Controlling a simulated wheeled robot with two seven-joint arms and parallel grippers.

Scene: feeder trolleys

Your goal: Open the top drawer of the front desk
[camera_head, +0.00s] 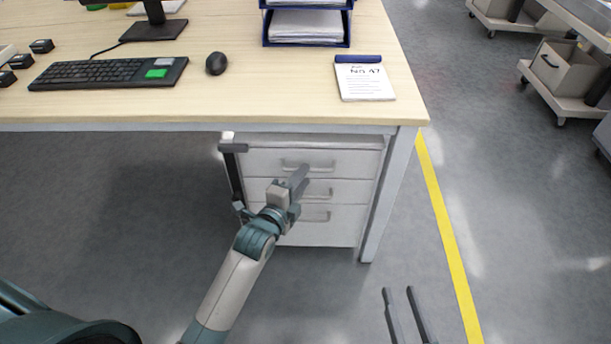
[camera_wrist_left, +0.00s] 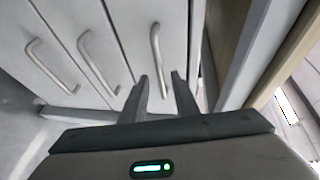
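The front desk (camera_head: 200,113) has a white drawer unit under its right side, with three drawers that look shut. The top drawer (camera_head: 350,163) has a grey bar handle (camera_head: 318,167); in the left wrist view this handle (camera_wrist_left: 155,48) is the rightmost of three. My left gripper (camera_head: 299,176) is in front of the top drawer. Its fingers (camera_wrist_left: 160,78) are apart and appear on either side of the handle's lower end in the wrist view; contact cannot be told. My right gripper (camera_head: 398,291) is open and empty, low at the bottom right.
The desk holds a keyboard (camera_head: 110,74), a mouse (camera_head: 216,63), a notepad (camera_head: 365,82) and a blue letter tray (camera_head: 306,43). A desk leg (camera_head: 390,190) stands right of the drawers. Trolleys (camera_head: 565,105) stand at the far right; floor between is clear.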

